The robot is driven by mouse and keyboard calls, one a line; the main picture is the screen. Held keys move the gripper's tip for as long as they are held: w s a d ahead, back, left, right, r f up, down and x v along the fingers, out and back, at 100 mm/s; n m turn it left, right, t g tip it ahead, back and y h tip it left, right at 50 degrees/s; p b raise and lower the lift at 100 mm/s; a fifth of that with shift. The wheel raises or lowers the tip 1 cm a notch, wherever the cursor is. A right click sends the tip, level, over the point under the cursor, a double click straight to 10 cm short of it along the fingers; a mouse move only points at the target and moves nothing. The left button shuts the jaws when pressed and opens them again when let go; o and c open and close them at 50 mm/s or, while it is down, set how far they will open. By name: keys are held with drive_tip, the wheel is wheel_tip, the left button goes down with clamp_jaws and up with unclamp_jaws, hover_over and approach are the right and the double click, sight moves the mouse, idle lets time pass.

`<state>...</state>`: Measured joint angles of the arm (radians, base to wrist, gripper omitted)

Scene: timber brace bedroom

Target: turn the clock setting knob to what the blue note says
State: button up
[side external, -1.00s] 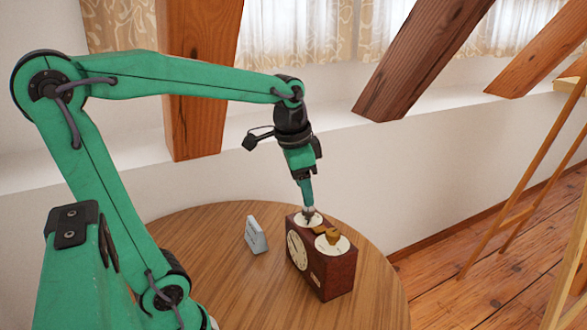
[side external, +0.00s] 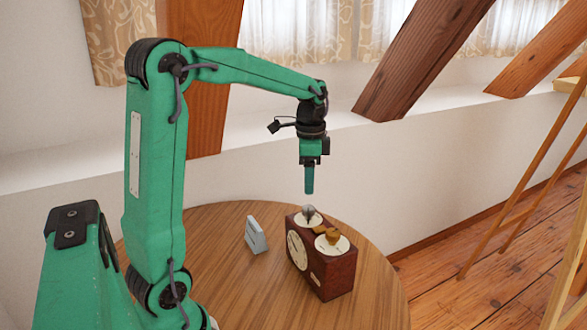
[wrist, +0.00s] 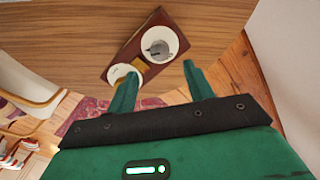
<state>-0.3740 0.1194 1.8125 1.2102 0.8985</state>
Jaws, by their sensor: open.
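The clock (side external: 322,275) is a red-brown box with a round face on its front, standing on the round wooden table (side external: 215,265). Its top has two white dials, one with a grey knob (side external: 309,210) and one with a brass knob (side external: 332,236). I cannot tell which one sets the clock. A pale blue-grey note (side external: 256,236) stands left of it; its writing is unreadable. My gripper (side external: 309,192) is open and empty, pointing down just above the grey knob, apart from it. In the wrist view, the grey knob (wrist: 158,49) lies beyond my parted fingers (wrist: 160,70); one finger partly covers the other dial.
Slanted timber braces (side external: 425,55) and a white wall stand behind the table. A wooden ladder-like frame (side external: 530,210) stands on the floor at the right. The table around the clock and note is clear.

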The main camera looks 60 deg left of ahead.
sight(308, 208)
drive_tip(key=shift+f, duration=3.8)
drive_tip(key=c, duration=1)
